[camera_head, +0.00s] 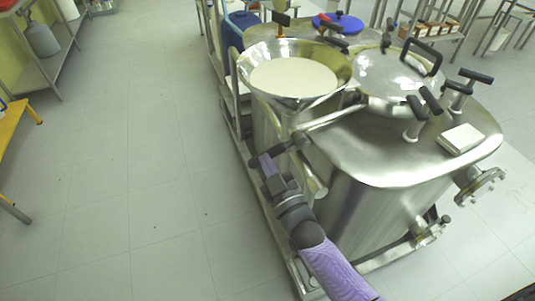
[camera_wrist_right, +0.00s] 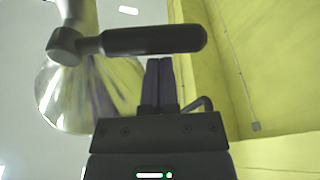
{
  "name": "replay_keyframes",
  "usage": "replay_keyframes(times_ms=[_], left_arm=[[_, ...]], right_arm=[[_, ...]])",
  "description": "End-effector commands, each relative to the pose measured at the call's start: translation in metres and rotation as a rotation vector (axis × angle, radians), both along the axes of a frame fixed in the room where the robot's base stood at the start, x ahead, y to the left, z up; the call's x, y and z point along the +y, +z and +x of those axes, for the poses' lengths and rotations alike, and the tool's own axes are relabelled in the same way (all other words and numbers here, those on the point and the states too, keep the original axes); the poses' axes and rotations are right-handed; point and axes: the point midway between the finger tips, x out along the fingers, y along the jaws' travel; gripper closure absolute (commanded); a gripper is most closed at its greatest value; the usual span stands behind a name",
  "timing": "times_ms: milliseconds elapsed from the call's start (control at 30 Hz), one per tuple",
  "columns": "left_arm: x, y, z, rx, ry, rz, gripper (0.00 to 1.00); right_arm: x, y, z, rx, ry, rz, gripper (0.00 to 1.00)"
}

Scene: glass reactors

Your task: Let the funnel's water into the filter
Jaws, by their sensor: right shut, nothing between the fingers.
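A wide steel funnel (camera_head: 340,68) stands at the near left of the steel reactor, with a pale, flat surface inside it. The funnel's metal also shows in the right wrist view (camera_wrist_right: 85,95). My right gripper (camera_head: 265,162) is below the funnel's left side, its purple fingers shut and empty. In the right wrist view the shut fingers (camera_wrist_right: 158,68) point at a black bar handle (camera_wrist_right: 152,40) on a dark round pivot. The handle lies across just past the fingertips; I cannot tell whether they touch. I cannot pick out the filter. My left gripper is out of view.
The reactor (camera_head: 385,150) has a domed lid (camera_head: 398,80) and several black-handled valves on top. A small white box (camera_head: 460,139) lies on it. A flanged outlet (camera_head: 480,187) sticks out at the right. The floor (camera_head: 130,170) at the left is clear.

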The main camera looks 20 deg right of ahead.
Motion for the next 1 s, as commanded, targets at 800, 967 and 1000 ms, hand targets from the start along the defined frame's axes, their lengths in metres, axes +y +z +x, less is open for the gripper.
replay_keyframes(times_ms=[800, 967, 1000], left_arm=[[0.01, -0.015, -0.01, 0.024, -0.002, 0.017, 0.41], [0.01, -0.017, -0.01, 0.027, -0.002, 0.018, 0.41], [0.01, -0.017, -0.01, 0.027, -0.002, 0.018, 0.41]], right_arm=[[-0.026, -0.048, 0.001, -0.016, -0.001, -0.471, 1.0], [-0.03, -0.051, 0.001, -0.017, -0.001, -0.469, 1.0], [-0.031, -0.051, 0.001, -0.017, -0.001, -0.469, 1.0]])
